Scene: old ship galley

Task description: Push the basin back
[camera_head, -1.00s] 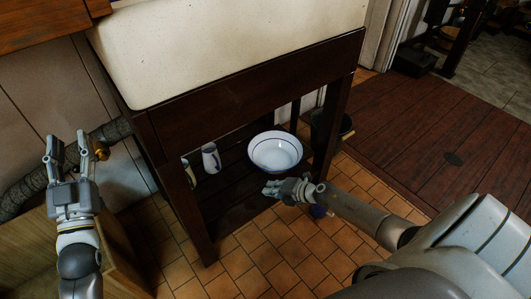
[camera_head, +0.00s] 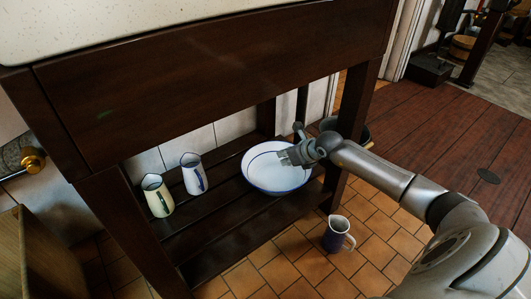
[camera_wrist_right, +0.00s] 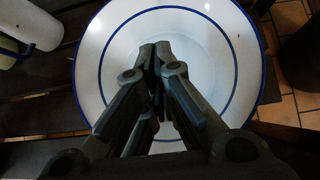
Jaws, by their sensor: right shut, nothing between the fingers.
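The basin (camera_head: 262,172) is white enamel with a blue rim and stands upright on the dark slatted lower shelf (camera_head: 222,222) under the sink. My right gripper (camera_head: 284,157) is shut and empty, its fingertips over the right part of the basin's inside. In the right wrist view the closed fingertips (camera_wrist_right: 158,52) lie in front of the basin's inner surface (camera_wrist_right: 205,48). I cannot tell whether they touch it. The fingers hide the lower middle of the basin there. My left gripper is not in the head view now.
A cream jug (camera_head: 157,197) and a white jug (camera_head: 193,174) stand left of the basin on the shelf. A blue jug (camera_head: 337,236) stands on the tiled floor by the front right leg. A dark bucket (camera_head: 359,130) is behind that leg. The sink frame (camera_head: 220,85) overhangs the shelf.

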